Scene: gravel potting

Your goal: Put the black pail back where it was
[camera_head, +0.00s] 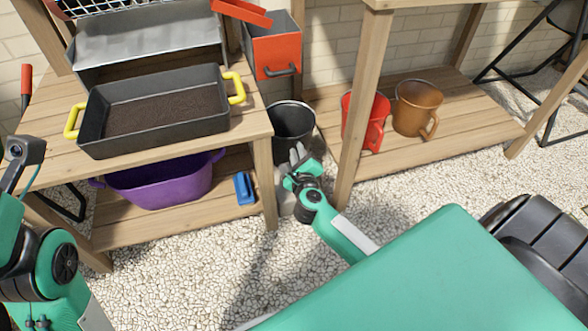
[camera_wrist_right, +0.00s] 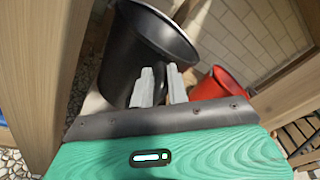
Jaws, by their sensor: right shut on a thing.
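The black pail (camera_head: 292,122) is in the gap between the left bench and the right bench's front leg. Its lower part is hidden behind my right gripper (camera_head: 297,158), so I cannot tell whether it touches the floor. In the right wrist view the pail (camera_wrist_right: 137,50) fills the upper middle, its open rim tilted in the picture. The grey fingers of my right gripper (camera_wrist_right: 160,82) are shut on the pail's black handle at its near side. My left arm shows at the left edge of the head view, but its fingers do not show.
The left bench (camera_head: 245,125) carries a dark soil tray (camera_head: 155,145) with yellow handles. A purple tub (camera_head: 160,183) and a blue brush (camera_head: 244,188) are on its lower shelf. A wooden leg (camera_head: 355,120) is close by.

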